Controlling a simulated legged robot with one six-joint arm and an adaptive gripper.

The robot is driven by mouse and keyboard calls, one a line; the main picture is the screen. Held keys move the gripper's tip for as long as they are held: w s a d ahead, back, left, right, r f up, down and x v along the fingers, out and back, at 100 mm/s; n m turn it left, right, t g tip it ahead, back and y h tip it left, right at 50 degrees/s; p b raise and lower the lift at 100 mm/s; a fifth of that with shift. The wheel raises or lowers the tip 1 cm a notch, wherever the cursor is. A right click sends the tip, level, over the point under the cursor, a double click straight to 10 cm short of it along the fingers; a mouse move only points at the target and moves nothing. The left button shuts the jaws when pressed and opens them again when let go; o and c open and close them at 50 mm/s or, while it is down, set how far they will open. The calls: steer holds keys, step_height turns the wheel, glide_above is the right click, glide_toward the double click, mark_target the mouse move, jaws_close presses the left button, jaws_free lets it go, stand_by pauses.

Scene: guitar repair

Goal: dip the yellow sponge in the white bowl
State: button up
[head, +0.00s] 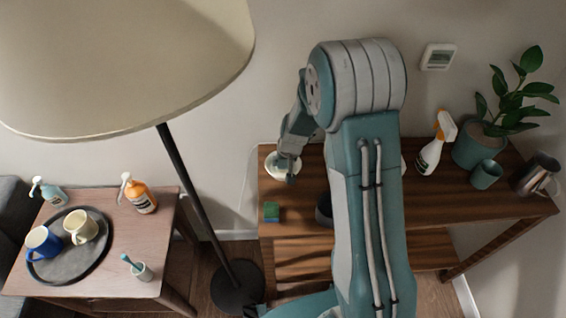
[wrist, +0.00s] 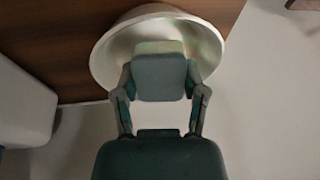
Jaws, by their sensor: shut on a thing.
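The white bowl (head: 271,165) stands at the left end of the wooden shelf table in the head view. It also fills the top of the wrist view (wrist: 106,57). My gripper (head: 290,176) points down at the bowl; in the wrist view my gripper (wrist: 160,76) lies over the bowl's opening. It is shut on the yellow sponge (wrist: 158,47), of which only a pale yellow-green edge shows past the fingers. The rest of the sponge is hidden. I cannot tell whether it touches the bowl's inside.
A green and blue block (head: 271,212) lies near the shelf's front left. A dark round container (head: 323,209) is partly behind my arm. A spray bottle (head: 434,145), plant (head: 482,148) and watering can (head: 538,175) stand right. A floor lamp (head: 190,190) stands left.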

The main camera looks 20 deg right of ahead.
steer(key=shift+r, duration=3.3)
steer(key=shift+r, duration=2)
